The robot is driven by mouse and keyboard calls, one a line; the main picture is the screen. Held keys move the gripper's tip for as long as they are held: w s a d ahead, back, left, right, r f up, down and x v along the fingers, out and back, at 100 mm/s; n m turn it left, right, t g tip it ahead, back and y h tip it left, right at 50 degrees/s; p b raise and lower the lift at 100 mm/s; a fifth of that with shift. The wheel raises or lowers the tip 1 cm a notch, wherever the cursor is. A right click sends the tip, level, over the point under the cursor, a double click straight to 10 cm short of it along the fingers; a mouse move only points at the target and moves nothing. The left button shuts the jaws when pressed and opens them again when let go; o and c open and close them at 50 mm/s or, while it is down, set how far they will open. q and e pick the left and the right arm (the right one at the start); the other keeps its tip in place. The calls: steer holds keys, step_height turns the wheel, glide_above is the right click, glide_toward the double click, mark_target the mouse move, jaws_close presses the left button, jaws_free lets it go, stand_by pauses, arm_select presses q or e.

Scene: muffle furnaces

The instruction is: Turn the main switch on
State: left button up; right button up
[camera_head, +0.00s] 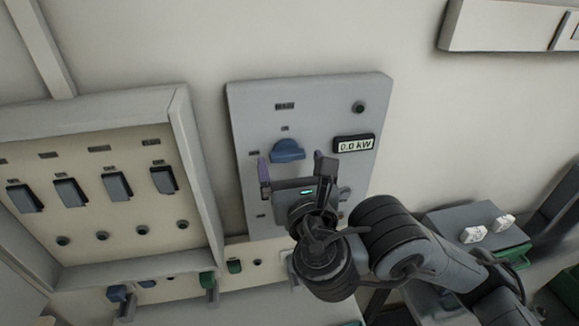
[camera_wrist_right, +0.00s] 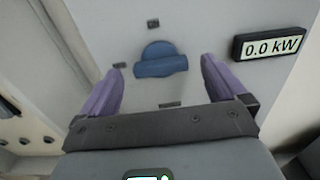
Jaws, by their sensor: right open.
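The main switch, a blue rotary knob (camera_head: 287,151), sits on a grey wall panel (camera_head: 309,92). Its handle bar lies about level. The knob also shows in the right wrist view (camera_wrist_right: 161,62), ahead of and between the fingers. My right gripper (camera_head: 292,172) is open and empty, just below the knob, with purple finger pads on either side. In the right wrist view the gripper (camera_wrist_right: 160,85) shows a gap between its fingertips and the knob. The display (camera_head: 354,143) beside the knob reads 0.0 kW. My left gripper is not in view.
Below are blue and green handles (camera_head: 207,280). A grey box with white sockets (camera_head: 474,233) is at the right.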

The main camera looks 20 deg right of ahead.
mark_target(287, 154)
steer(key=shift+w+d+b, duration=0.2)
steer(key=shift+w+b, duration=0.3)
steer(key=shift+w, duration=0.65)
steer(key=c, duration=1.1)
steer(key=shift+o, duration=0.2)
